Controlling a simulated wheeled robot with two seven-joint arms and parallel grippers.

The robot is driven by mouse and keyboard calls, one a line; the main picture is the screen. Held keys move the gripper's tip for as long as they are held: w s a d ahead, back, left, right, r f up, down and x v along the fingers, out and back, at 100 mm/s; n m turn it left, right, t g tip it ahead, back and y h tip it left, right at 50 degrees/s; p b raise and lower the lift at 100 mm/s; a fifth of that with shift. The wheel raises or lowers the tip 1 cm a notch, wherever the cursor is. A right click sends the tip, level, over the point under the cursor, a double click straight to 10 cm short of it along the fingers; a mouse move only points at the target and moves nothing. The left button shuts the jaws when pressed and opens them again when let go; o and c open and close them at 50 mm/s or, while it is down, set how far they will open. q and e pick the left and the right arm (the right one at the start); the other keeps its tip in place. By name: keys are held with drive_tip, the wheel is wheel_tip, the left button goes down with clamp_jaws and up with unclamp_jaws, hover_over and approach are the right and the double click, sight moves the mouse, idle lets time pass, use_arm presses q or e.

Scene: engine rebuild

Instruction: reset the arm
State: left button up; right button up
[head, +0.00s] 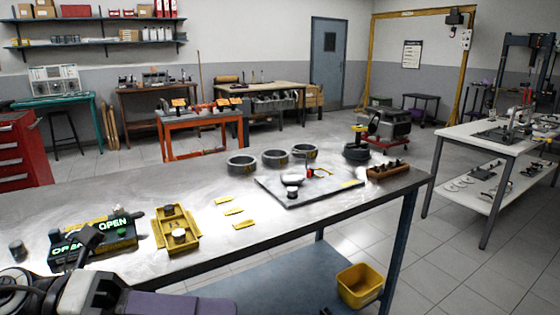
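Grey and purple links of my own arm (95,293) show at the bottom left corner, close to the front edge of the workbench. No gripper fingers can be made out there. A dark block-shaped part (91,237) stands in front of the green-lit box, and I cannot tell whether it belongs to my arm or to the box. My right arm and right gripper are not in view.
The metal workbench (330,219) holds an OPEN-lit box (118,231), a yellow tray (171,214), yellow labels (233,211), several dark rings (276,158), a grey plate (330,191) and a brown block (387,171). A yellow bin (359,284) is below.

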use_arm(q)
drive_tip(key=w+a+f+n+t+y, duration=0.15)
drive_tip(key=w+f+n+t, duration=0.25)
drive_tip(key=n+t, duration=0.5)
drive_tip(key=w+a+f+n+t+y, duration=0.1)
drive_tip(key=w+a+f+n+t, duration=0.15)
drive_tip(key=w+n+t, duration=0.6)
drive_tip(key=s+a+f+n+g+y, duration=0.1)
drive_tip(key=s+a+f+n+y, duration=0.15)
drive_tip(key=f+n, duration=0.35)
drive_tip(key=s+a+f+n+y, duration=0.1)
drive_tip(key=f+n+y, duration=0.3)
drive_tip(key=f+n, duration=0.2)
drive_tip(key=s+f+n+g+y, duration=0.2)
drive_tip(key=s+f+n+g, duration=0.2)
drive_tip(key=s+f, duration=0.4)
drive_tip(key=s+f+n+g+y, duration=0.3)
drive_tip(key=s+f, duration=0.6)
drive_tip(key=f, duration=0.8)
drive_tip(key=shift+a+n+g+y, duration=0.35)
drive_tip(key=shift+n+g, duration=0.3)
drive_tip(key=shift+n, duration=0.4)
